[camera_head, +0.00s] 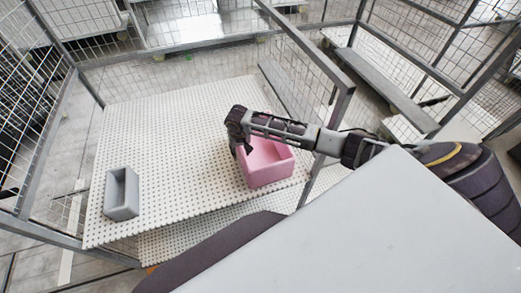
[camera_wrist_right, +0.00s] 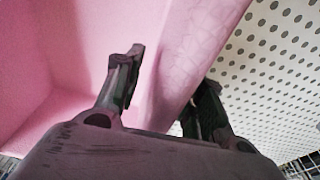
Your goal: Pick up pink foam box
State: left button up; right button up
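The pink foam box (camera_head: 266,168) is an open-topped box near the right edge of the perforated white shelf in the head view. My right gripper (camera_head: 240,146) is at its far left side, pointing down. In the right wrist view the pink foam box (camera_wrist_right: 60,60) fills the left and middle. The fingers of my right gripper (camera_wrist_right: 168,85) stand apart on either side of one box wall, one inside the box and one outside. A gap seems to show between the inner finger and the wall; contact is unclear. My left gripper is not in view.
A grey foam box (camera_head: 121,193) lies at the left of the perforated shelf (camera_head: 160,130). Metal frame posts and mesh surround the shelf, with one bar (camera_head: 335,105) close to my right arm. The middle of the shelf is clear.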

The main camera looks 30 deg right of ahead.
dwell(0.4)
grip_shut()
jog(key=shift+r, duration=0.1)
jog(key=shift+r, duration=4.9)
